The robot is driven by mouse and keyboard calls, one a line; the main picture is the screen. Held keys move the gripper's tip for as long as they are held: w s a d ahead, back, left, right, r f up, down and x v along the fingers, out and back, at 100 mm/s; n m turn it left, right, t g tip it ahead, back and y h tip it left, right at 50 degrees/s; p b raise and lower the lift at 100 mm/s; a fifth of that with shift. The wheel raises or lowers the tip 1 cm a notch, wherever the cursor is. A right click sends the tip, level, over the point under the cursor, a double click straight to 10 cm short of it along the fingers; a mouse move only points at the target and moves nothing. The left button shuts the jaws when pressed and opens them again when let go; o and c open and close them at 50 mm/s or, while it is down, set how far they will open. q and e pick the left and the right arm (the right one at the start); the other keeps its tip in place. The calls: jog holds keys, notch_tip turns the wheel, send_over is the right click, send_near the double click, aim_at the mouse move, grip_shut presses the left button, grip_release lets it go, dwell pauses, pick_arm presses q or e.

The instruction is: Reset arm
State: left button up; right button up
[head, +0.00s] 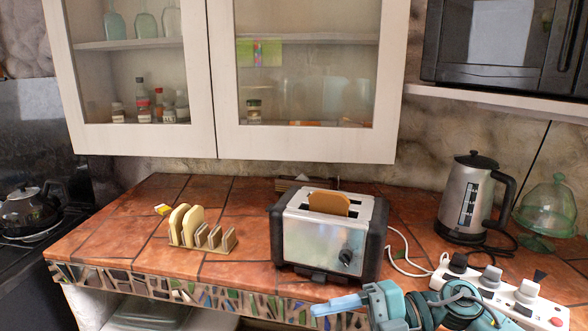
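My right gripper (340,304) is in the lower right of the head view, its arm coming in from the right. Its light blue fingers point left, in front of the counter's mosaic edge and below the toaster. The fingers overlap from this angle, so I cannot tell whether they are open or shut. I see nothing held in them. My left gripper is not in view. A silver and black toaster (315,240) stands on the tiled counter, with a bread slice (329,203) showing in one slot.
A rack (202,240) holding two bread slices stands left of the toaster. A kettle (468,200), a green glass dome (550,208) and a white panel with knobs (500,290) are at right. The counter (110,240) is clear at far left. Cabinets (215,140) hang above.

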jog(key=s+d+f+m+t+h+p, duration=0.1)
jog(key=s+d+f+m+t+h, duration=0.2)
jog(key=m, duration=1.1)
jog(key=s+d+f+m+t+h+p, duration=0.1)
jog(key=s+d+f+m+t+h, duration=0.2)
jog(key=f+m+t+h, duration=0.5)
notch_tip(320, 180, down, 8)
jog(key=d+m+t, duration=0.1)
jog(key=m+t, duration=0.2)
jog(key=m, duration=0.2)
jog(key=shift+f+m+t+h, duration=0.15)
jog(key=shift+m+t+h, duration=0.25)
jog(key=s+f+g, duration=0.2)
jog(key=s+f, duration=0.1)
jog(key=s+f+m+h, duration=0.1)
jog(key=s, duration=0.1)
jog(key=shift+s+d+f+g, duration=0.2)
jog(key=shift+d+f+g, duration=0.1)
jog(key=shift+d+g, duration=0.1)
